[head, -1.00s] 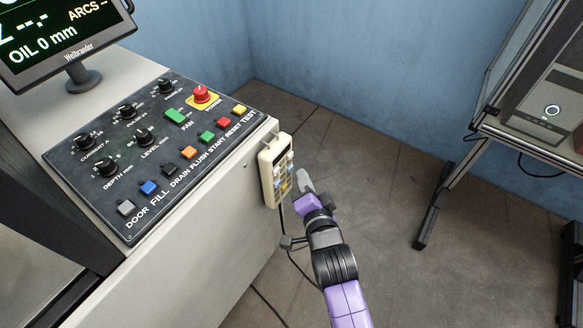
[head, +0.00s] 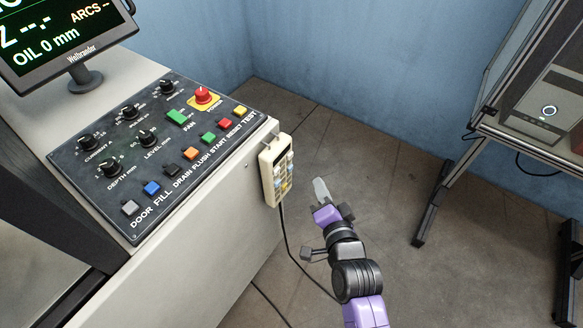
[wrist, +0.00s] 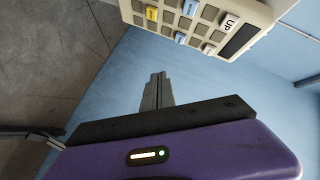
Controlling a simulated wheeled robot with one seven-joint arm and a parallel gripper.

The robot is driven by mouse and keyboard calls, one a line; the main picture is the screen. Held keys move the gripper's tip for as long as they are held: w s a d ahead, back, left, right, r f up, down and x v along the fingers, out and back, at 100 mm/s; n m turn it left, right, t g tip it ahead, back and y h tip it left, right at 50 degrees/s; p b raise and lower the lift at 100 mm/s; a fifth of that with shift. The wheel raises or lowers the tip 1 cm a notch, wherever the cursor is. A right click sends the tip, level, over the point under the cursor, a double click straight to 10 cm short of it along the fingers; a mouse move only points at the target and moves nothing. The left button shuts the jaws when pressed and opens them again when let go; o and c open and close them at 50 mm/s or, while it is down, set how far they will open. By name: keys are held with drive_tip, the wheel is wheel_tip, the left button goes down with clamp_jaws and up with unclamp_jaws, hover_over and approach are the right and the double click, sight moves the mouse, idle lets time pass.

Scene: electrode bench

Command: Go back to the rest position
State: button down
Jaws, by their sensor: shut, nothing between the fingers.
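My gripper (head: 321,189) is shut and empty, in the open air to the right of the machine. Its thin grey fingers are pressed together in the wrist view (wrist: 156,92). A cream hand-held pendant (head: 275,172) with several coloured keys hangs on the machine's side, to the left of my gripper. There is a clear gap between them in the head view. The pendant also shows at the top of the wrist view (wrist: 212,36), ahead of the fingers.
The control panel (head: 85,175), with knobs and coloured buttons, tops the machine at left, below a monitor (head: 60,35). A cable (head: 287,245) hangs from the pendant. A framed bench (head: 470,140) stands at right. Open floor (head: 370,150) lies between.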

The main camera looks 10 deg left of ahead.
idle(0.4)
drive_tip(key=s+d+r+n+t, duration=0.3)
drive_tip(key=s+d+r+n, duration=0.1)
drive_tip(key=r, duration=0.2)
drive_tip(key=s+d+r+h, duration=0.1)
drive_tip(key=s+d+h, duration=0.1)
drive_tip(key=s+d, duration=0.4)
drive_tip(key=s+d+r+n+g+h, duration=0.1)
drive_tip(key=s+d, duration=0.6)
drive_tip(key=s, duration=1)
drive_tip(key=s+d+r+n+g+h, duration=0.1)
drive_tip(key=s+d+r+h, duration=0.2)
drive_tip(key=s+d, duration=0.3)
drive_tip(key=s, duration=0.5)
drive_tip(key=shift+s+d+r+h, duration=0.15)
drive_tip(key=shift+s+h, duration=0.1)
drive_tip(key=shift+h, duration=0.15)
